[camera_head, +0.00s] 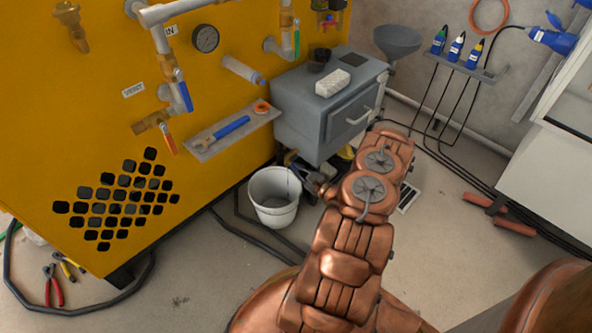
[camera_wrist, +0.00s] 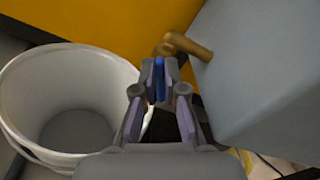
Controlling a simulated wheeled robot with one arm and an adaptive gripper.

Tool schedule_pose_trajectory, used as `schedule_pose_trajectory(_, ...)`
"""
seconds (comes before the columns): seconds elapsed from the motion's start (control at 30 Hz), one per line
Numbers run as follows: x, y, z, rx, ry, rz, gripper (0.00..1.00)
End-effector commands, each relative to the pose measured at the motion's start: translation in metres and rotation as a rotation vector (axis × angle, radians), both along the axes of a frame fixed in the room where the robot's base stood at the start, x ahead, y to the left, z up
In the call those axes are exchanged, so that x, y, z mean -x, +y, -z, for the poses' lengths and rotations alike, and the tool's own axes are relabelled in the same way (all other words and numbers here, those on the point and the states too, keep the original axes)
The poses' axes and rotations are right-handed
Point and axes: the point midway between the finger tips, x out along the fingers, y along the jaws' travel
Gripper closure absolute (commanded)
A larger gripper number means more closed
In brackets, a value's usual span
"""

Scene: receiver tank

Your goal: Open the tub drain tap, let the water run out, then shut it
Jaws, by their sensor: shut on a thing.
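The grey tub (camera_head: 300,112) is a box beside the yellow cabinet; its side fills the right of the wrist view (camera_wrist: 265,75). The brass drain tap (camera_wrist: 186,46) sticks out low from the tub's side. Its blue lever (camera_wrist: 159,80) is between my fingertips. My gripper (camera_wrist: 158,82) is shut on this lever; in the head view it is low by the tub, partly hidden by my arm. A white bucket (camera_head: 272,215) stands on the floor to the left of my gripper and also shows in the wrist view (camera_wrist: 20,120). I cannot tell whether water is running.
Hoses and pliers (camera_head: 53,285) lie on the floor at left. A white unit (camera_head: 545,165) stands at right. Some floor between is clear.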

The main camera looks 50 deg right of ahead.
Motion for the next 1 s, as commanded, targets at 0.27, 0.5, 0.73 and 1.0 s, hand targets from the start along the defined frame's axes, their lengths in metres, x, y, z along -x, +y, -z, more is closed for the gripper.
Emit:
schedule_pose_trajectory(0.27,0.0008,-0.003,0.0018,-0.001,0.004,0.008,1.0)
schedule_pose_trajectory(0.5,0.0005,-0.0024,0.0015,0.0,0.004,0.006,0.74)
schedule_pose_trajectory(0.73,0.0002,-0.0009,0.001,-0.001,0.002,0.002,0.65)
schedule_pose_trajectory(1.0,0.0056,-0.0011,0.0008,-0.002,0.002,0.004,0.65)
